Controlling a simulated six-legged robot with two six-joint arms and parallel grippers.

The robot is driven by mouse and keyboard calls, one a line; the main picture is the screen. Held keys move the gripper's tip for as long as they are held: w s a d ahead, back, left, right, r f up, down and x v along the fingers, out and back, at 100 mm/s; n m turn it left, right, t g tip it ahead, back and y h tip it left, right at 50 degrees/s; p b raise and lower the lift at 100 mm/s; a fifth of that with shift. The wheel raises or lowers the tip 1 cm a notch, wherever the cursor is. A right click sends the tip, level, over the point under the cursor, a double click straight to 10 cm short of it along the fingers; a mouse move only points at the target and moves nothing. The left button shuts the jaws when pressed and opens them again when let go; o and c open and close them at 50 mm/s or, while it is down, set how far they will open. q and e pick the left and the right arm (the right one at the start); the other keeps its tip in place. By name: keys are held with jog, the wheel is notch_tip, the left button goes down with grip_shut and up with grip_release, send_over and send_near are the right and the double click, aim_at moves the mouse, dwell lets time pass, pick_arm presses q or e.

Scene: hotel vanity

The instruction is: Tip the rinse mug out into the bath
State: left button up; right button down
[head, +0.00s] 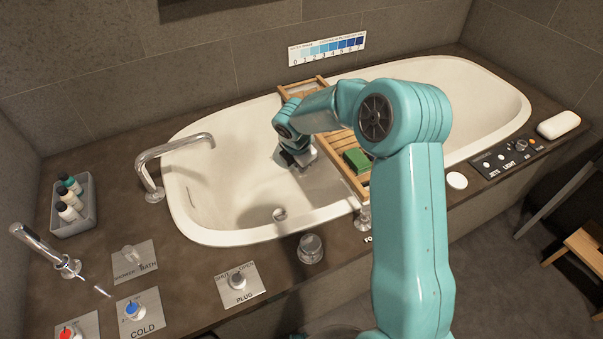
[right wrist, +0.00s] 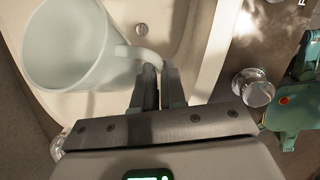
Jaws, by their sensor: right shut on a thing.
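The pale, frosted rinse mug (right wrist: 65,45) fills the upper left of the right wrist view, over the bath. My right gripper (right wrist: 158,72) is shut on its handle. In the head view my right gripper (head: 297,160) is above the bath basin, and the mug is mostly hidden behind my arm and gripper. I cannot tell how far the mug is tilted or whether it holds water. The white bath (head: 235,170) shows no clear pool of water, and its drain (head: 279,214) is visible near the front. My left gripper is not in view.
A wooden bath rack (head: 340,170) with a green block (head: 357,160) spans the bath just right of my gripper. A curved spout (head: 175,148) hangs over the left end. A bottle caddy (head: 72,205) stands far left.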

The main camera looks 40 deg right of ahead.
jog(key=h+b, duration=0.1)
jog(key=b, duration=0.1)
jog(key=d+g+h+b, duration=0.1)
jog(key=h+b, duration=0.2)
jog(key=h, duration=0.1)
jog(key=shift+s+d+f+n+g+b, duration=0.1)
jog(key=shift+s+d+n+g+b, duration=0.1)
jog(key=shift+d+n+g+b, duration=0.15)
jog(key=shift+r+h, duration=0.2)
jog(key=shift+h, duration=0.3)
